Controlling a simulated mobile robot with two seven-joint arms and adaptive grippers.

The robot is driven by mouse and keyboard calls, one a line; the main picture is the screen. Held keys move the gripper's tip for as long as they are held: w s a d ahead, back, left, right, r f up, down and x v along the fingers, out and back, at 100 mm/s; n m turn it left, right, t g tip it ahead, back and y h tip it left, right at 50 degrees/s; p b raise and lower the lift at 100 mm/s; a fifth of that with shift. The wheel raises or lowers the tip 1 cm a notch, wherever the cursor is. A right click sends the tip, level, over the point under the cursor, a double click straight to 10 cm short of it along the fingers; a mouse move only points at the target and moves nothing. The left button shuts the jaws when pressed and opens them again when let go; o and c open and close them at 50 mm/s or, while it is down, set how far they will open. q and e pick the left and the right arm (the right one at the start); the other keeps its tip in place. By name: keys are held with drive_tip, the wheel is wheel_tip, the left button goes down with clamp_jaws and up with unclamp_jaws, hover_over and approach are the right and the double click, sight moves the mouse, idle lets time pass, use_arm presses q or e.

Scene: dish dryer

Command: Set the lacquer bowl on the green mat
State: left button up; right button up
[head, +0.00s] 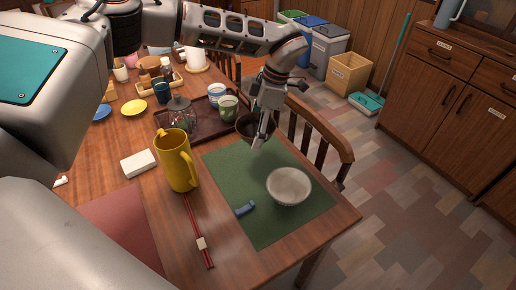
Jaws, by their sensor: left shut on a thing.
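The lacquer bowl (244,130) is dark and partly hidden behind my left gripper (261,132). My left gripper is shut on its rim. The bowl appears near the far edge of the green mat (227,176), beside the dark tray; whether it touches anything below cannot be told. A pale grey-white bowl (289,187) stands on the right part of the mat. My right gripper is not in view.
A blue rest (245,209) lies on the mat. A yellow pitcher (176,162) and red chopsticks (195,230) are left of it. The dark tray (185,135) holds cups and a glass vessel. A wooden chair (322,138) stands close on the right.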

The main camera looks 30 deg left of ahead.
use_arm(q)
drive_tip(key=shift+f, duration=1.05)
wheel_tip(320, 180, down, 5)
drive_tip(key=shift+f+b, duration=0.1)
drive_tip(key=shift+b, duration=0.6)
drive_tip(key=shift+f, duration=0.2)
drive_tip(key=shift+r, duration=0.15)
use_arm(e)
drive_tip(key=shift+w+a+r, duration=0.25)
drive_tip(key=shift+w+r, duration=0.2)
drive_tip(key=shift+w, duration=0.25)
use_arm(q)
drive_tip(key=o, duration=1.1)
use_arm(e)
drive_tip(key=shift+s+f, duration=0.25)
